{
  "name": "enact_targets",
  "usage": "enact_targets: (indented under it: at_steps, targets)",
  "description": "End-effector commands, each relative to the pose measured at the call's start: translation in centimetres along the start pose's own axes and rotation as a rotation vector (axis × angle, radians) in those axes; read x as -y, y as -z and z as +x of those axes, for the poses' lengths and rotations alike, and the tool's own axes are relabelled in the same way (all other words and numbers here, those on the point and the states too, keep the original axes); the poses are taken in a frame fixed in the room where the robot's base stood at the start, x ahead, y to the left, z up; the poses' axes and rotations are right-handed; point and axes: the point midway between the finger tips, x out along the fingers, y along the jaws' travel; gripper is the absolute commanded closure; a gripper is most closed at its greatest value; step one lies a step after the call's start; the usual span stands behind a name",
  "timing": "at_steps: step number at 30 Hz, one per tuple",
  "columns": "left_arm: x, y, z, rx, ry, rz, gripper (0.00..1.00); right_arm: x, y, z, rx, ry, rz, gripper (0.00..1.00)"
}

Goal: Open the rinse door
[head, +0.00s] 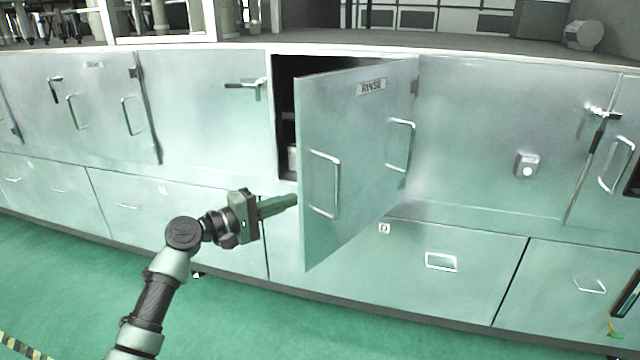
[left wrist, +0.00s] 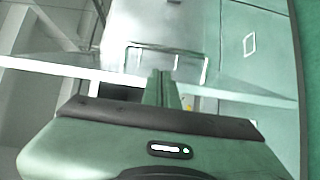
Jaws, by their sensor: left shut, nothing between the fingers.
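The rinse door (head: 350,140) is a pale metal cabinet door with a RINSE label (head: 371,87). It stands ajar, swung out from its right-hand side, with a dark opening (head: 284,110) showing behind its free left edge. A bar handle (head: 325,185) is on its face near that edge. My left gripper (head: 290,202) is shut and empty, its fingertips beside the lower free edge of the door. I cannot tell whether they touch it. The left wrist view shows the closed fingers (left wrist: 163,88) across a pale panel edge, with a bar handle (left wrist: 205,72) close by. My right gripper is not in view.
Other shut cabinet doors line both sides, one with a latch (head: 246,86) left of the opening. Drawers run below, one with a handle (head: 441,262) under the door. A small box with a round button (head: 526,165) is on the right panel. Green floor (head: 60,280) in front is clear.

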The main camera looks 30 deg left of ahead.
Motion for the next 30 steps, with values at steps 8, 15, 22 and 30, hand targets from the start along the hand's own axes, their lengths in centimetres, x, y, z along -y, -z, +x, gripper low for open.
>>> enact_targets:
  at_steps: [8,15,22,30]
  targets:
    - [-1.6,-0.3,2.6,0.013,-0.021,-0.008,1.00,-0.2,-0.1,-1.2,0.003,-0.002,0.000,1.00]
    - [-1.6,-0.3,7.1,0.011,-0.020,-0.007,1.00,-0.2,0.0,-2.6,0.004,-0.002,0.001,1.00]
    - [-1.3,-0.3,9.5,0.010,-0.018,-0.004,1.00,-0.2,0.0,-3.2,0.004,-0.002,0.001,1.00]
    - [-1.1,-0.3,9.9,0.010,-0.016,-0.004,1.00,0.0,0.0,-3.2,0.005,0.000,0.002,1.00]
